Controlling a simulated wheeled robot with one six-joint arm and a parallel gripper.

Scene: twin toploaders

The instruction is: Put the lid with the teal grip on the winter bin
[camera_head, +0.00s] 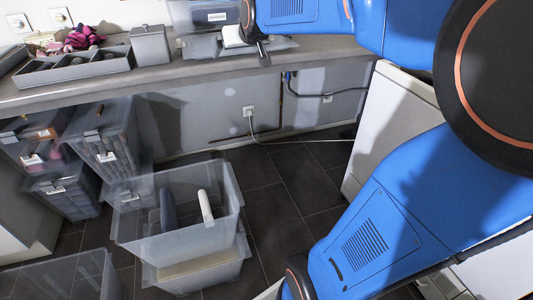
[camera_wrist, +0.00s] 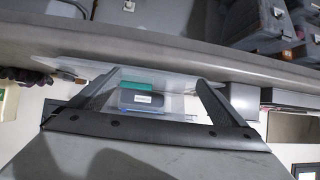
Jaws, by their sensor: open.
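In the wrist view, a teal grip (camera_wrist: 141,86) shows on a clear lid (camera_wrist: 120,74) between the fingers of my gripper (camera_wrist: 153,80). The fingers are apart, and I cannot tell if they touch the lid. Just below the teal strip is a dark piece with a white label, too small to read. In the head view, my gripper (camera_head: 250,42) is over the counter beside a clear lidlike sheet (camera_head: 200,47). A labelled grey bin (camera_head: 212,17) stands behind it, cut by the top edge. I cannot read which bin is the winter bin.
The counter (camera_head: 185,76) holds a grey divided tray (camera_head: 75,76), pink-purple fabric (camera_head: 84,36) and a small grey box (camera_head: 150,46). Labelled bins (camera_head: 100,140) are stacked below left. An open clear bin (camera_head: 160,240) stands on the floor. A white appliance (camera_head: 390,125) is at right.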

